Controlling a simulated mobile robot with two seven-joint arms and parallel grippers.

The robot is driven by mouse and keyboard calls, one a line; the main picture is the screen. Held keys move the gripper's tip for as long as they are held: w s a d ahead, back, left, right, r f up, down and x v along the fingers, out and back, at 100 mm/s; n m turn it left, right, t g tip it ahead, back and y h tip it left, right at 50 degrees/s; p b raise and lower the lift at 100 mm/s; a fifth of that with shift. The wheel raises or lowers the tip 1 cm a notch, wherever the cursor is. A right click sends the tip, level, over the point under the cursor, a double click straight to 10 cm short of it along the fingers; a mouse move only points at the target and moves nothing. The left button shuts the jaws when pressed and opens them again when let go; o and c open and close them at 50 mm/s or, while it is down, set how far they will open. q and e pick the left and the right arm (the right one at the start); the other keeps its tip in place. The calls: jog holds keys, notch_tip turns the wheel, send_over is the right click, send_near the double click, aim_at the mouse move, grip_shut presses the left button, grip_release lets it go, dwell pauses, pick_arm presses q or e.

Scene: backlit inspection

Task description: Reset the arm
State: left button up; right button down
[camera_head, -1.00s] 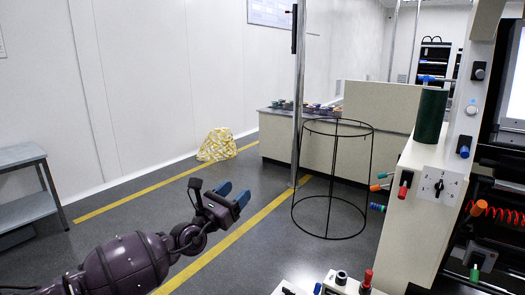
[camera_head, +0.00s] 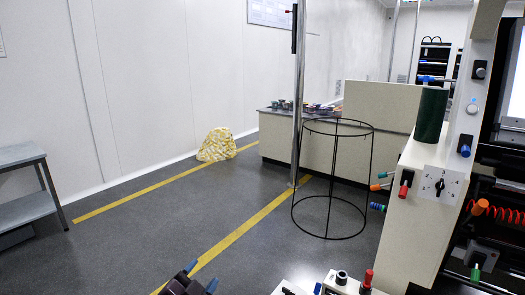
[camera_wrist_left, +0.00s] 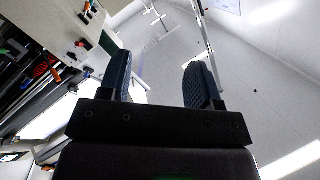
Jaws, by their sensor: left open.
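My left gripper (camera_head: 200,277) shows only at the bottom edge of the head view, with its two blue fingertips pointing up and apart. In the left wrist view the two dark blue padded fingers (camera_wrist_left: 160,82) stand wide apart with nothing between them. The gripper is open and empty. Most of my left arm is below the head view's edge and hidden. My right gripper is not in view.
A black wire hoop stand (camera_head: 328,237) stands on the floor by a metal pole (camera_head: 298,100). A white control post (camera_head: 420,215) with knobs is at the right. A grey shelf (camera_head: 25,203) stands at the left. The middle floor is clear.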

pick_arm(q)
jog(key=s+a+f+n+g+y, duration=0.1)
jog(key=s+a+f+n+g, duration=0.1)
jog(key=s+f, duration=0.4)
jog(key=s+a+f+n+g+y, duration=0.1)
jog(key=s+a+f+n, duration=0.3)
jog(key=s, duration=0.8)
jog(key=s+a+f+n+g+y, duration=0.2)
jog(key=s+a+f+n+y, duration=0.1)
jog(key=s+a+f, duration=0.4)
jog(key=s+f+n, duration=0.1)
jog(key=s+f, duration=0.2)
jog(key=shift+f+g+b, duration=0.25)
jog(key=shift+g+b, duration=0.05)
jog(key=shift+b, duration=0.05)
jog(key=shift+s, duration=0.1)
